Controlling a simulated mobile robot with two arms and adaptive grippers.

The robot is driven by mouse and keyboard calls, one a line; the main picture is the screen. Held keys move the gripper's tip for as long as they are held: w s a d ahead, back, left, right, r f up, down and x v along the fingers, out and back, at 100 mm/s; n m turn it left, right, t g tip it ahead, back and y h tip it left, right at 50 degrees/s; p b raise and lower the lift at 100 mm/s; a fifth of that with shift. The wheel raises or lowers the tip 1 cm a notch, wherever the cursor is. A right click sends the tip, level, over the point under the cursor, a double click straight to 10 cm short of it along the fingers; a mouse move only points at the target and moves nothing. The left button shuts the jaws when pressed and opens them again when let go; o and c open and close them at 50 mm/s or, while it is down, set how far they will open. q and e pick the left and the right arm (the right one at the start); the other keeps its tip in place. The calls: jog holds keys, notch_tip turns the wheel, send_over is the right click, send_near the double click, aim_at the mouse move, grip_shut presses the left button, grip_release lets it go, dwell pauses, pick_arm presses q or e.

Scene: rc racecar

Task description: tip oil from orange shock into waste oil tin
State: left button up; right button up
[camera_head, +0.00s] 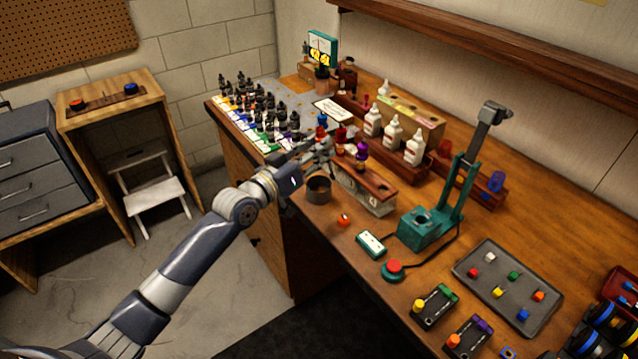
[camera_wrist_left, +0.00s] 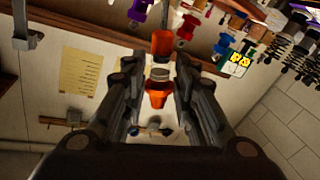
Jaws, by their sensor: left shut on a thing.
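My left gripper (camera_head: 318,155) is shut on the orange shock (camera_wrist_left: 159,44), which shows between the fingers in the left wrist view, with orange parts at both ends of a greyish middle. The wrist view is rolled well over, with the bench along its top. In the head view the shock is small and partly hidden by the fingers. The waste oil tin (camera_head: 318,193), a dark open-topped can, stands on the bench near its front edge. The gripper is just above and behind it in the picture, apart from its rim. Any oil is too small to see. My right gripper is not in view.
A wooden shock stand (camera_head: 366,188) with a purple-topped shock is close right of the tin. An orange cap (camera_head: 344,220) lies in front. White bottles (camera_head: 392,133), a teal stand (camera_head: 425,228) and a parts tray (camera_head: 508,287) are farther right. Several dark shocks (camera_head: 270,118) stand left.

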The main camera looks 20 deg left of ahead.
pick_arm(q)
jog(key=shift+w+a+r+m, duration=0.15)
jog(key=shift+a+r+m, duration=0.2)
jog(key=shift+r+m, duration=0.45)
jog(key=shift+w+a+r+m, duration=0.15)
jog(key=shift+a+r+m, duration=0.25)
jog(key=shift+m, duration=0.6)
jog(key=shift+d+p, duration=0.15)
jog(key=shift+p, duration=0.15)
